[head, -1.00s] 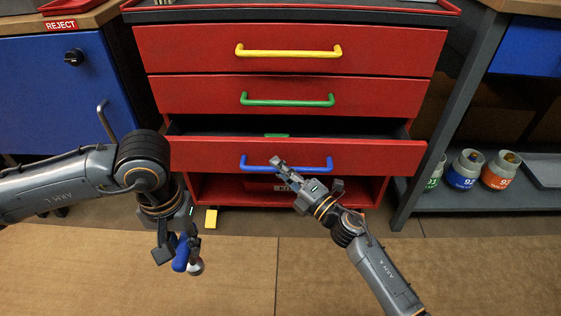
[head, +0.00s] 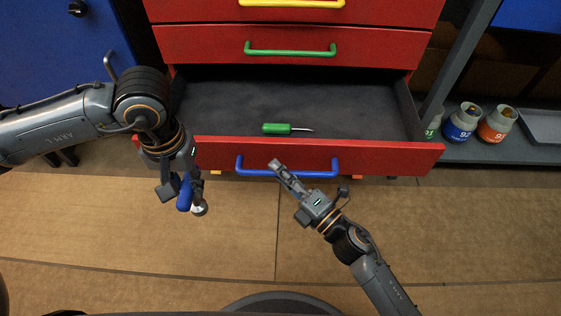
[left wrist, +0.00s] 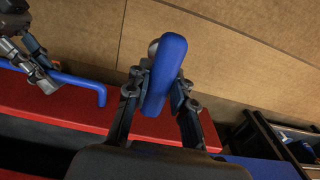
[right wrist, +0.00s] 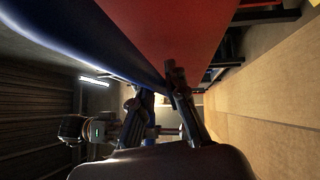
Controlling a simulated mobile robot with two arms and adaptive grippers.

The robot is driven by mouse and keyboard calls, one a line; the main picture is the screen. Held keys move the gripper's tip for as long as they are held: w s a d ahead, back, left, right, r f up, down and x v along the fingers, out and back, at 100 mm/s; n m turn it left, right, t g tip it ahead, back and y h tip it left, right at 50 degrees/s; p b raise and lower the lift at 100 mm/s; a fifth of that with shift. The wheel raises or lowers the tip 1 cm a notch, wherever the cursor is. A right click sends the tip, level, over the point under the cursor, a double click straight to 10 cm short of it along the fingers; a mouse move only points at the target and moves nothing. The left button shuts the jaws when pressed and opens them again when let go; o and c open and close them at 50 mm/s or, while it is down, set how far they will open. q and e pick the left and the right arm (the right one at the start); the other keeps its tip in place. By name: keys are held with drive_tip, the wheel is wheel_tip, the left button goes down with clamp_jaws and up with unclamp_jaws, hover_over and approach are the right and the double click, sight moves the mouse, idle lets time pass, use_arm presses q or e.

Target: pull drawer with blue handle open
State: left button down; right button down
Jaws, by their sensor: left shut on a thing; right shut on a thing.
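The red drawer (head: 400,157) with the blue handle (head: 318,174) stands well open in the head view. A green-handled screwdriver (head: 276,128) lies inside it. My right gripper (head: 279,168) is shut on the blue handle near the handle's middle; the handle also crosses the right wrist view (right wrist: 95,40). My left gripper (head: 191,196) is shut on a blue-handled object with a round pale end (head: 200,208), left of the handle and in front of the drawer. The blue grip (left wrist: 164,75) fills the middle of the left wrist view.
Closed red drawers with a green handle (head: 290,49) and a yellow handle (head: 292,3) are above. A blue cabinet (head: 45,55) stands at left. A shelf at right holds labelled jars (head: 463,122). The floor (head: 150,260) in front is largely clear.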

idle(0.3)
drive_tip(key=c, duration=1.3)
unclamp_jaws()
drive_tip(key=shift+c, duration=0.2)
drive_tip(key=v, duration=1.2)
